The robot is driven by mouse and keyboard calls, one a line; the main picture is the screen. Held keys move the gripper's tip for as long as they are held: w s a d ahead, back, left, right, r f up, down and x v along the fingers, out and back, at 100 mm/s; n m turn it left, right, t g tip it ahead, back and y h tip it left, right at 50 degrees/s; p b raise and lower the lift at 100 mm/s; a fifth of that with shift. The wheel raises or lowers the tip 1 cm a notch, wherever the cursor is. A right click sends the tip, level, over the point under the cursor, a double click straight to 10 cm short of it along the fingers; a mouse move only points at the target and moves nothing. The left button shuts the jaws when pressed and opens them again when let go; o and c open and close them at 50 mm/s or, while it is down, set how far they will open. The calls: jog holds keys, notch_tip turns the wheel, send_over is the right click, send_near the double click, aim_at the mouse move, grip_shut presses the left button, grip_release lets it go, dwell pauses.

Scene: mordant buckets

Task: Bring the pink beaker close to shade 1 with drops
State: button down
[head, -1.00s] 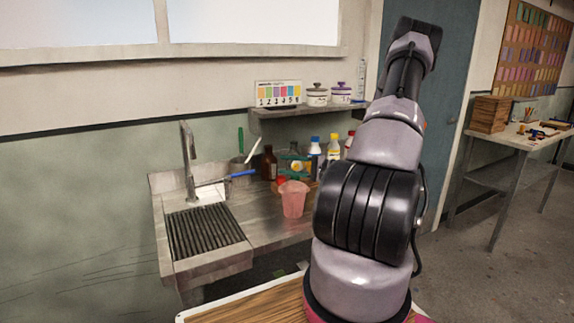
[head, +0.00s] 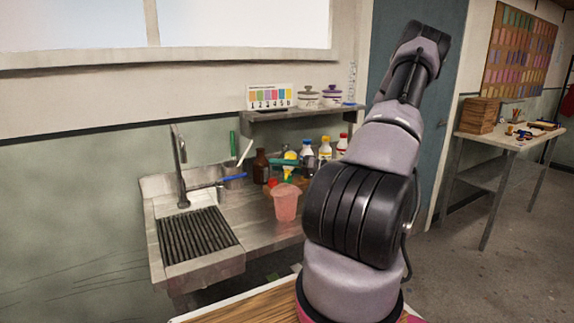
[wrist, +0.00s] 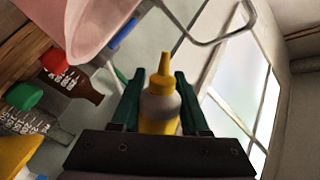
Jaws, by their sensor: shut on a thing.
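The pink beaker (head: 286,204) stands upright on the steel counter, right of the sink. Its pale rim and pink wall show large in the wrist view (wrist: 92,30). My gripper (wrist: 160,85), with dark green fingers, is shut on a yellow-capped dropper bottle (wrist: 160,108) with yellow contents.
A brown bottle (head: 261,166) and white bottles with coloured caps (head: 325,147) stand behind the beaker. A red-topped bottle (wrist: 55,62) and a green-topped one (wrist: 24,96) are close by. The tap (head: 179,160) rises at left. Lidded pots (head: 307,97) share the shelf (head: 290,115).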

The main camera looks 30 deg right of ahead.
dwell(0.4)
notch_tip(320, 180, up, 10)
jog(key=m, duration=2.5)
